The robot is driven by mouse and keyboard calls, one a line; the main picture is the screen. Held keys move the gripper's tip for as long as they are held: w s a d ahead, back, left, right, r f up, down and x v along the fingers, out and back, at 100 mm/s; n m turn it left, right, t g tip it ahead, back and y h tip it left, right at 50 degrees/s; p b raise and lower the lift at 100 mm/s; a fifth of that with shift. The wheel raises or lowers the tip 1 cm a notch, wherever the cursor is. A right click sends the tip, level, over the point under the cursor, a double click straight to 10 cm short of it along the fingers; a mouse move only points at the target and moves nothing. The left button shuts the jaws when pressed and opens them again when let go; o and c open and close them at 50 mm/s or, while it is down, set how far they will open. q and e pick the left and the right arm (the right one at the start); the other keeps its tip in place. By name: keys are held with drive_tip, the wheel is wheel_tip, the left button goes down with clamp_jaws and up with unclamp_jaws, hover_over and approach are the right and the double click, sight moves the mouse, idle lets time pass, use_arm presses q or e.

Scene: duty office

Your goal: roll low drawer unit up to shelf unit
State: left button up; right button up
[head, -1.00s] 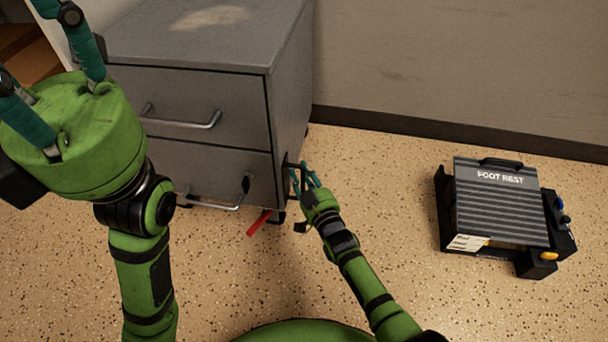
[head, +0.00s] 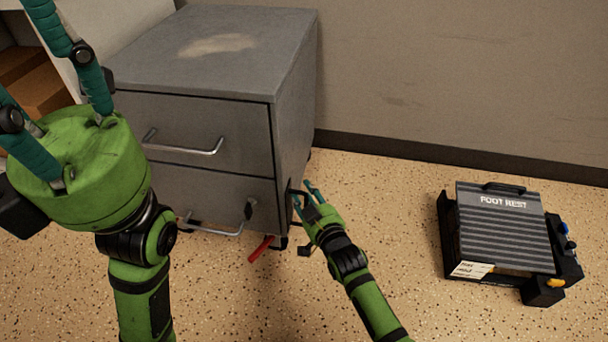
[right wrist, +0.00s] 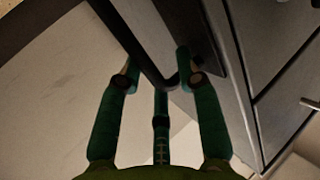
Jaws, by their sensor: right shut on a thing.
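The low drawer unit (head: 190,80) is a grey two-drawer cabinet with a scuffed top, standing against the wall. My right gripper (head: 303,194) is shut on a dark handle at the unit's right side, low near the front corner. In the right wrist view, the dark handle bar (right wrist: 140,60) runs between my teal fingers. My left gripper (head: 40,75) is raised at the left, fingers spread and empty, in front of the unit's left side. A pale unit with brown shelves (head: 38,92), apparently the shelf unit, shows partly at the far left, partly hidden by my left gripper.
A red lever (head: 261,249) sticks out at the unit's base near a caster. A black foot rest (head: 503,235) lies on the speckled floor at the right. The floor between it and the drawer unit is clear. The wall (head: 450,75) runs behind.

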wheel_tip(320, 180, up, 8)
drive_tip(key=t, duration=0.1)
drive_tip(key=shift+w+a+f+t+y, duration=0.15)
drive_tip(key=shift+w+a+t+y, duration=0.25)
drive_tip(key=shift+g+h, duration=0.3)
drive_tip(key=shift+g, duration=0.5)
drive_tip(key=f, duration=0.6)
drive_tip(key=shift+s+d+f, duration=0.15)
drive_tip(key=shift+s+f, duration=0.2)
drive_tip(key=shift+r, duration=0.25)
drive_tip(key=shift+s+d+f+p, duration=0.1)
drive_tip(key=shift+s+d+p, duration=0.15)
drive_tip(key=shift+s+p, duration=0.55)
drive_tip(key=shift+p+v, duration=0.55)
drive_tip(key=shift+v, duration=0.5)
drive_tip(key=s+p, duration=0.1)
drive_tip(key=s+d, duration=0.1)
drive_tip(key=s, duration=0.1)
drive_tip(key=s+d+f+p, duration=0.1)
drive_tip(key=shift+s+p, duration=0.25)
drive_tip(key=shift+p, duration=0.1)
